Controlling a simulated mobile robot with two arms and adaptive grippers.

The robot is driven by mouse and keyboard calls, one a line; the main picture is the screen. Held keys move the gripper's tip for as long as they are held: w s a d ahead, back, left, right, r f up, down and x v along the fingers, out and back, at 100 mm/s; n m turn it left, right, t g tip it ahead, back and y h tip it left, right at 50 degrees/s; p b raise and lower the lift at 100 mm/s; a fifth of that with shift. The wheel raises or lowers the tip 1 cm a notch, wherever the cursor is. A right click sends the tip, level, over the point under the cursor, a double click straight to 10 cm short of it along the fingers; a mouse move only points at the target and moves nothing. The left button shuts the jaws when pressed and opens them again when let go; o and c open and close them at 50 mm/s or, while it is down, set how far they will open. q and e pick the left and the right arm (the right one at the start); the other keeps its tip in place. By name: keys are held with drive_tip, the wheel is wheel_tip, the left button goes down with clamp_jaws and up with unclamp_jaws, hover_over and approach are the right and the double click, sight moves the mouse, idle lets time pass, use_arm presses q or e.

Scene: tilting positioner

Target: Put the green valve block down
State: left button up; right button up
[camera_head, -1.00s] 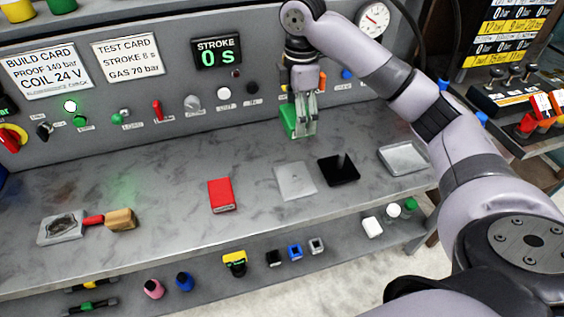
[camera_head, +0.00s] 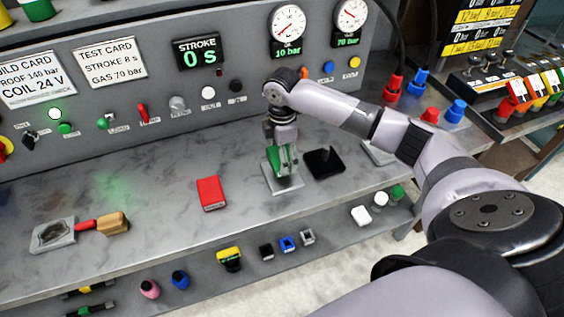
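The green valve block (camera_head: 272,163) is at my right gripper (camera_head: 284,165), whose fingers stand around it and hide part of it. The gripper points down and appears shut on the block. Both are over the flat grey plate (camera_head: 291,188) on the bench, left of the black plate with a peg. I cannot tell whether the block touches the grey plate. My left gripper is not in view.
The black plate with an upright peg (camera_head: 325,164) is close on the right. A red box (camera_head: 211,193) lies to the left. A grey tray (camera_head: 378,152) is partly behind my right arm. The control panel (camera_head: 140,121) rises behind. The bench between the red box and wooden-handled tool (camera_head: 113,223) is clear.

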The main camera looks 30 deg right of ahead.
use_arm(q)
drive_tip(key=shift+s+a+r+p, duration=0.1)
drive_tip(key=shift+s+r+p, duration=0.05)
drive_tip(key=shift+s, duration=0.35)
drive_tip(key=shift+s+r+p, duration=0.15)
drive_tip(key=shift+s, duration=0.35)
use_arm(e)
drive_tip(key=shift+f, duration=1.9)
drive_tip(key=o, duration=1.9)
drive_tip(key=shift+s+f, duration=0.1)
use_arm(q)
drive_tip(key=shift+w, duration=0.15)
use_arm(e)
wheel_tip(320, 180, up, 12)
drive_tip(key=shift+r+b, duration=0.1)
drive_tip(key=shift+b, duration=0.9)
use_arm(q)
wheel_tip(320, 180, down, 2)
